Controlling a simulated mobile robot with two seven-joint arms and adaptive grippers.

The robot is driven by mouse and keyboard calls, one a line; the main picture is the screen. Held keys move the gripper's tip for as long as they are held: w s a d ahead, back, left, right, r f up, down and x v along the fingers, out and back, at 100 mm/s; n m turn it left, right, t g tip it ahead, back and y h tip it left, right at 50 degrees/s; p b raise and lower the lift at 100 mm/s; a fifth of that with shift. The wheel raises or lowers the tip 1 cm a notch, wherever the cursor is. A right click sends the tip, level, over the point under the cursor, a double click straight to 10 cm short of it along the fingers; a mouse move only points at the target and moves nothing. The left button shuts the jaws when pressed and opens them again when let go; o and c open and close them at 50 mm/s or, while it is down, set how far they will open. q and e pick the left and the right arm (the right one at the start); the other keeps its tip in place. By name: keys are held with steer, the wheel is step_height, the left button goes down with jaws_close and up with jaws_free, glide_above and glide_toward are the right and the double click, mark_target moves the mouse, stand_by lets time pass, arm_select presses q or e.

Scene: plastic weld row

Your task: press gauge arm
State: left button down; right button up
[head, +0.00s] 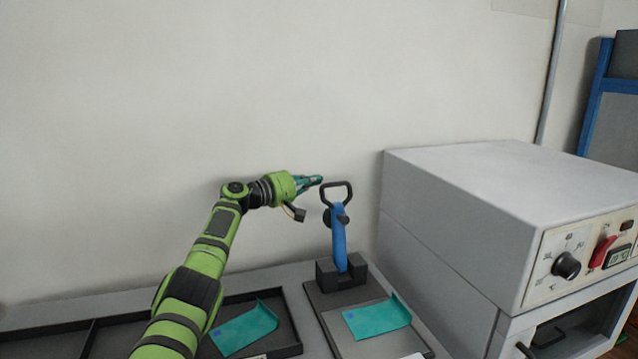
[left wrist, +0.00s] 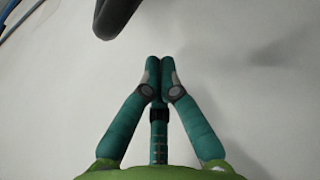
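The gauge arm (head: 339,238) is a blue lever standing nearly upright from a dark block on the gauge base (head: 322,308). A black loop handle (head: 351,190) is at its top. My left gripper (head: 319,180) is just left of the loop handle, at about the height of its top. In the left wrist view its fingertips (left wrist: 160,65) are together with nothing between them. A dark curved piece, likely the handle, shows at the top of that view, apart from the fingertips. A teal bent part (head: 376,319) lies on the gauge base. My right gripper is not in view.
A dark tray (head: 288,318) with another teal part (head: 243,328) is left of the gauge. A large grey oven-like machine (head: 470,180) with a dial and red switch stands close on the right. A bare wall is behind; the space above the handle is free.

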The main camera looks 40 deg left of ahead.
arm_select(q)
steer(key=shift+s+d+r+p, duration=0.1)
steer(key=shift+s+d+p, duration=0.25)
steer(key=shift+d, duration=0.55)
steer(key=shift+s+d+p, duration=0.25)
steer(key=shift+s+d, duration=0.1)
steer(key=shift+d, duration=0.55)
